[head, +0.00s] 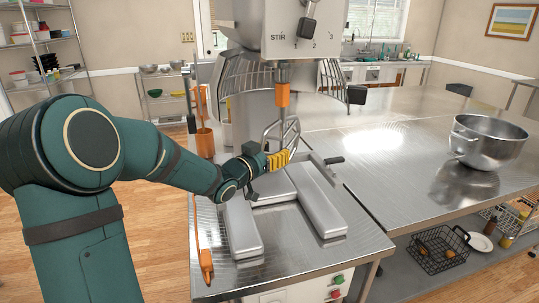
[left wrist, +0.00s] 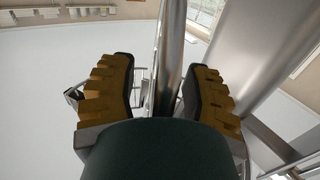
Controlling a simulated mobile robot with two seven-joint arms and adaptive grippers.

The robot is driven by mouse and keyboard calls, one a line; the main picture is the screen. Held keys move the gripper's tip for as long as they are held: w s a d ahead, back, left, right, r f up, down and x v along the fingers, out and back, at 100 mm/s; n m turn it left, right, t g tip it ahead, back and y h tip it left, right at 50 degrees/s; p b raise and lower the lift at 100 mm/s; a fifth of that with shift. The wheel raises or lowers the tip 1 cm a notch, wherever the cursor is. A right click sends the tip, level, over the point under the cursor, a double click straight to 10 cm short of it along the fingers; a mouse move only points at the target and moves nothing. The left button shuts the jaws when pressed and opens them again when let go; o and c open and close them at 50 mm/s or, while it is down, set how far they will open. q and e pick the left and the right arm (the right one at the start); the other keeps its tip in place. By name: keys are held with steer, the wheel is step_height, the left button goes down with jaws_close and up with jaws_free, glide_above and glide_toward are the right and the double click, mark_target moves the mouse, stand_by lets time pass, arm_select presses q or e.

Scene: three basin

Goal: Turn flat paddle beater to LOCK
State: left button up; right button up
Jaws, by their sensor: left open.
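The flat paddle beater (head: 291,130) is a metal frame hanging under the mixer head. An orange collar (head: 283,95) sits on the shaft above it. My left gripper (head: 285,158) has yellow finger pads and is at the lower part of the beater, overlapping it in the head view. In the left wrist view my left gripper (left wrist: 160,90) is open, its fingers on both sides of an upright metal bar (left wrist: 168,60), with gaps between. Whether either pad touches the beater I cannot tell. My right gripper is not in view. No LOCK mark is readable.
The mixer head (head: 300,30) carries a STIR label and a black knob. A wire guard (head: 243,82) stands around the beater. Flat metal bowl supports (head: 318,200) and a crank lever (head: 330,160) are close below. A steel bowl (head: 488,140) stands on the right table.

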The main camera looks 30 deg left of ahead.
arm_select(q)
steer(key=shift+o, duration=0.2)
jaws_close()
steer(key=shift+r, duration=0.1)
